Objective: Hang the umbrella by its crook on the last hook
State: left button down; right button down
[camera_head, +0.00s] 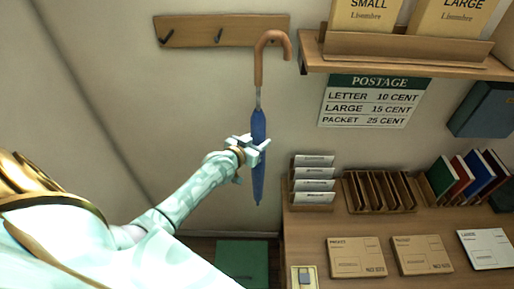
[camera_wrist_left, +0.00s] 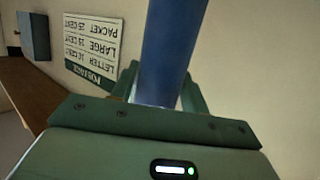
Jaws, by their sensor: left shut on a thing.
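The blue umbrella (camera_head: 258,178) hangs upright in the head view, its brown crook (camera_head: 273,42) at the top, opening down to the right. The left wrist view shows the blue canopy (camera_wrist_left: 172,50) between the jaws. The wooden hook rail (camera_head: 190,31) is on the wall at the upper left, with dark hooks (camera_head: 218,36) showing on it. The crook overlaps the right end of the rail in the head view and hides that part; I cannot tell whether it touches a hook. My right gripper is out of view.
A wooden shelf (camera_head: 420,68) with boxes juts out to the right of the crook. Below it are a postage sign (camera_head: 368,101) and a desk (camera_head: 330,226) with envelopes, racks and books. The wall left of the umbrella is bare.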

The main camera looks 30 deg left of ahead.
pick_arm(q)
jog(key=shift+w+a+f+b, duration=0.1)
jog(key=shift+w+a+b, duration=0.2)
jog(key=shift+w+b, duration=0.2)
jog(key=w+a+f+b, duration=0.2)
jog(key=w+a+b, duration=0.1)
jog(key=w+b, duration=0.2)
jog(key=shift+w+a+b, duration=0.2)
jog(key=shift+w+b, duration=0.1)
jog(key=shift+b, duration=0.8)
